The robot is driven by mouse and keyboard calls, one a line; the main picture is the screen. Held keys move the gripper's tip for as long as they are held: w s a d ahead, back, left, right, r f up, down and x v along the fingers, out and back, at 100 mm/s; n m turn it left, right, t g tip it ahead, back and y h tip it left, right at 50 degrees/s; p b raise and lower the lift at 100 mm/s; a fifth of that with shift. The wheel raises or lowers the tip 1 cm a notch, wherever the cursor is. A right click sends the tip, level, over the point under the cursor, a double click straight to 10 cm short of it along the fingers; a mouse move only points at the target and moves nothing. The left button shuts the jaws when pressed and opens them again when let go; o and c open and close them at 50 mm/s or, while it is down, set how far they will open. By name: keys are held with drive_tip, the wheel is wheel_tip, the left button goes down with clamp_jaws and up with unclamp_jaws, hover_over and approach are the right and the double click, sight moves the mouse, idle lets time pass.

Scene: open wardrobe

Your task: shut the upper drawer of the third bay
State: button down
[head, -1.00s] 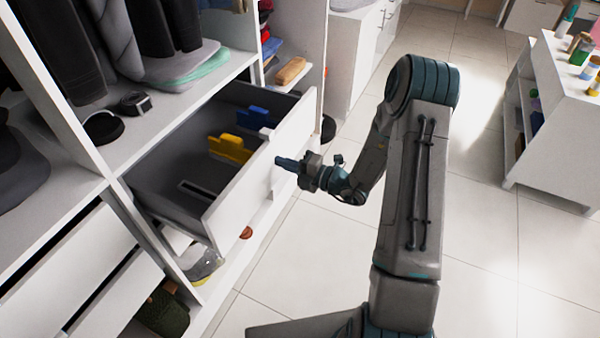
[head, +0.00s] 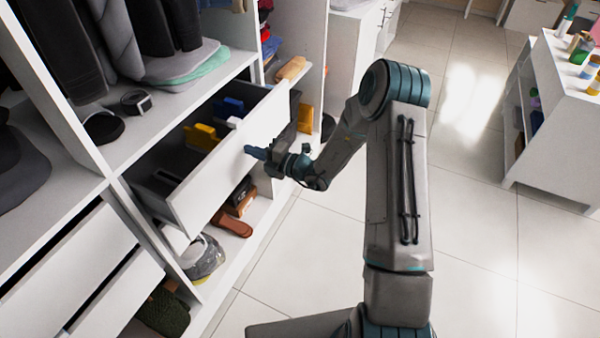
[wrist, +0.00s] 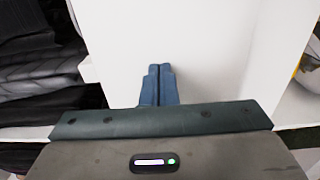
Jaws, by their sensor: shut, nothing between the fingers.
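The white-fronted drawer (head: 223,163) stands partly open in the wardrobe bay, in the middle left of the head view. Inside it are a yellow item (head: 200,136) and a blue item (head: 229,107). My gripper (head: 251,151) is shut and empty, its blue fingertips at the outer face of the drawer front. In the wrist view the closed fingers (wrist: 159,86) point at the white front panel (wrist: 190,35), which fills most of the picture. Whether the tips press on it or stop just short, I cannot tell.
Further drawer fronts (head: 70,270) are at lower left. A white shelf unit (head: 560,110) stands at right. The tiled floor (head: 480,240) between is clear.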

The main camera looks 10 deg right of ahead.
sight(241, 146)
drive_tip(key=b+x, duration=0.1)
drive_tip(key=x, duration=1.1)
drive_tip(key=shift+w+a, duration=0.15)
drive_tip(key=shift+a, duration=0.15)
drive_tip(key=shift+p+v, duration=1.1)
drive_tip(key=shift+v, duration=3)
drive_tip(key=shift+w, duration=0.1)
